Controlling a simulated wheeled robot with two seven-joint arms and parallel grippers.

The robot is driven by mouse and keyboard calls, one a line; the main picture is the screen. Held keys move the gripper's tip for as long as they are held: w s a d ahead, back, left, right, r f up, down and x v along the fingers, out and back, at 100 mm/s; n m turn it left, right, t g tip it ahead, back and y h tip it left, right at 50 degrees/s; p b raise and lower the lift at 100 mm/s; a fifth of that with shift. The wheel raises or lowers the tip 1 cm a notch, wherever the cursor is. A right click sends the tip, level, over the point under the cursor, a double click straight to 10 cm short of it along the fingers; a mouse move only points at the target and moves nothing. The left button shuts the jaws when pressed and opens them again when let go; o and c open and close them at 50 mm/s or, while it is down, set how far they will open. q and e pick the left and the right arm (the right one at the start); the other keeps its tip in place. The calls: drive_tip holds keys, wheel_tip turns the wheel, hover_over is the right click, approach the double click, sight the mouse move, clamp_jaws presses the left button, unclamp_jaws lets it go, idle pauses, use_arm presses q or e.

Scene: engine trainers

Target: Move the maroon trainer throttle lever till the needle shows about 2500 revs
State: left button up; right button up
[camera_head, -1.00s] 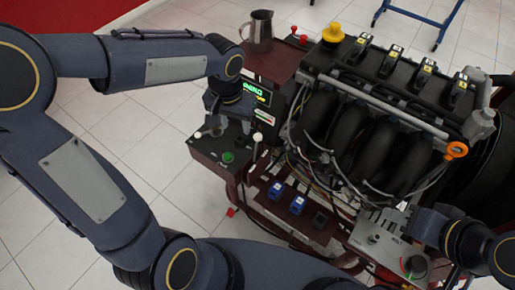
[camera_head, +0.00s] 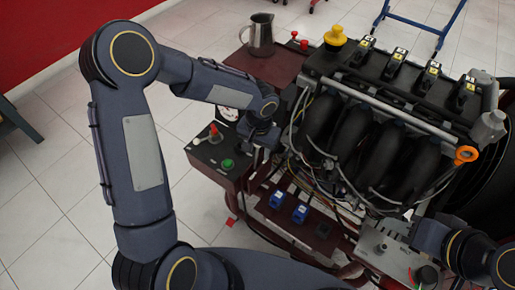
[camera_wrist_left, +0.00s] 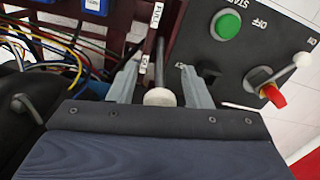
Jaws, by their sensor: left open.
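The throttle lever (camera_wrist_left: 159,65) shows in the left wrist view as a dark rod with a white ball knob (camera_wrist_left: 159,97). It stands between the two fingers of my left gripper (camera_wrist_left: 161,84), which is open with room on both sides. In the head view my left gripper (camera_head: 262,143) is at the right edge of the maroon trainer's control panel (camera_head: 205,152) and hides the lever. A round white dial (camera_head: 229,112) is partly covered by my left arm; its needle is unreadable. My right gripper (camera_head: 412,228) is by the engine's lower right; its fingers are unclear.
A slot label reading FULL (camera_wrist_left: 157,14) is beside the lever. The panel carries a green button (camera_wrist_left: 228,24) and a red switch (camera_wrist_left: 271,94). Loose wires (camera_wrist_left: 65,50) run left of the gripper. A metal jug (camera_head: 260,33) stands on the trainer's top.

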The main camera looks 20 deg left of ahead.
sight(254, 162)
use_arm(q)
drive_tip(key=shift+c, duration=0.4)
clamp_jaws()
use_arm(e)
drive_tip(key=shift+f, duration=0.1)
